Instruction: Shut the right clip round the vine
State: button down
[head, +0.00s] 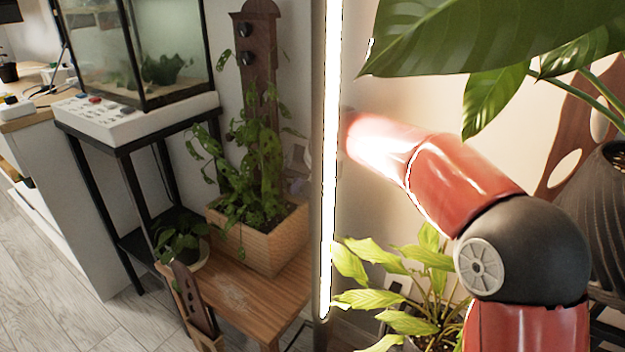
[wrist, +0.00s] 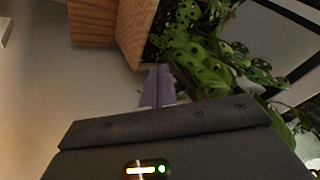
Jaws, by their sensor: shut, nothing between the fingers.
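The vine (head: 262,165) has green leaves with holes and grows from a wooden planter box (head: 275,238) up a dark wooden board (head: 258,95). It also shows at the upper right of the wrist view (wrist: 200,50). Small dark round fittings (head: 246,58) sit on the upper board; I cannot tell whether they are clips or which is the right clip. My gripper (wrist: 158,84) is shut and empty in the wrist view, with its fingertips close to the planter's edge and the leaves. In the head view, the bright lamp hides part of my arm's far end.
A glowing upright tube lamp (head: 331,150) stands between my arm and the planter. A wooden bench (head: 245,300) holds the planter and a small potted plant (head: 182,245). A fish tank (head: 150,60) stands at left. Large leaves (head: 480,40) hang over my arm.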

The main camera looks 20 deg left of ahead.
jog(key=shift+s+a, duration=0.3)
jog(key=shift+s, duration=0.1)
dwell(0.5)
jog(key=shift+s, duration=0.75)
